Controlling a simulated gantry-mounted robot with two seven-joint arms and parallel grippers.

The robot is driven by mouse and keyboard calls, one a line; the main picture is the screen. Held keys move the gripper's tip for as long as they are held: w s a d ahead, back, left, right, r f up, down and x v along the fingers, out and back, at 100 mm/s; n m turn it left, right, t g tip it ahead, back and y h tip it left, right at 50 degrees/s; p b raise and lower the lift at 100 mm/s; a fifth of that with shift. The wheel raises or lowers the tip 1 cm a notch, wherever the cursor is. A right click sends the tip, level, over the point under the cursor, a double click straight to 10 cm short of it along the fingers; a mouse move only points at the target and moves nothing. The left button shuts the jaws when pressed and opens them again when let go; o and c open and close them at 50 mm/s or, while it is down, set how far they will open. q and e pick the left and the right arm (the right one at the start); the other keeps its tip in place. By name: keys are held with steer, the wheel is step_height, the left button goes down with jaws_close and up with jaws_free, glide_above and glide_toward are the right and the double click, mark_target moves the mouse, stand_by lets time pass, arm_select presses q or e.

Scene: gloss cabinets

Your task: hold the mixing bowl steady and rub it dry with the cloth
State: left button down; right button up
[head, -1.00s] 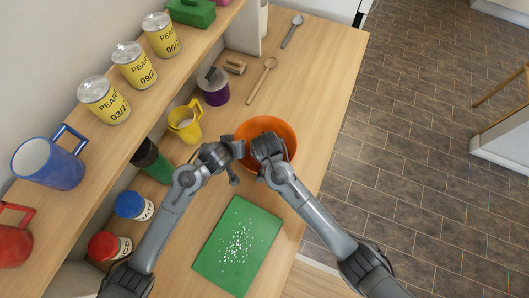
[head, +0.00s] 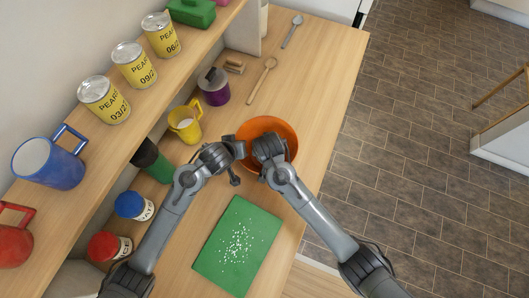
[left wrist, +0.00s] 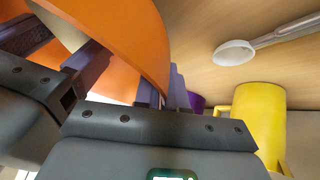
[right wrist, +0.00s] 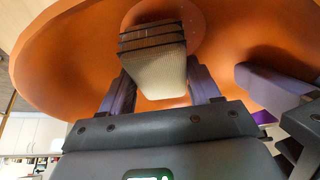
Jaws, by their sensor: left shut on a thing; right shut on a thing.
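The orange mixing bowl (head: 276,126) stands on the wooden counter, partly hidden by my grippers in the head view. My left gripper (head: 236,150) is at the bowl's left rim and is shut on it; in the left wrist view the orange wall (left wrist: 125,40) passes by the fingers. My right gripper (head: 266,160) is over the bowl. In the right wrist view it is shut on a folded pale cloth with dark layered edges (right wrist: 155,70), held against or close to the bowl's orange inside (right wrist: 80,60). Whether the cloth touches the bowl is hard to tell.
A green board with white bits (head: 225,262) lies in front. Jars and a shelf line the left; the counter edge is at right.

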steer(key=shift+d, duration=0.3)
steer(key=shift+a+f, duration=0.1)
steer(key=shift+a, duration=2.1)
steer(key=shift+d, duration=2.25)
steer(key=shift+w+a+r, duration=0.1)
steer(key=shift+a+r, duration=0.25)
steer(key=shift+a, duration=0.2)
steer(key=shift+a+r, duration=0.3)
steer(key=shift+a, duration=0.2)
step_height(320, 180, up, 15)
steer(key=shift+r, duration=0.1)
stand_by(0.5)
steer(key=shift+f, duration=3.8)
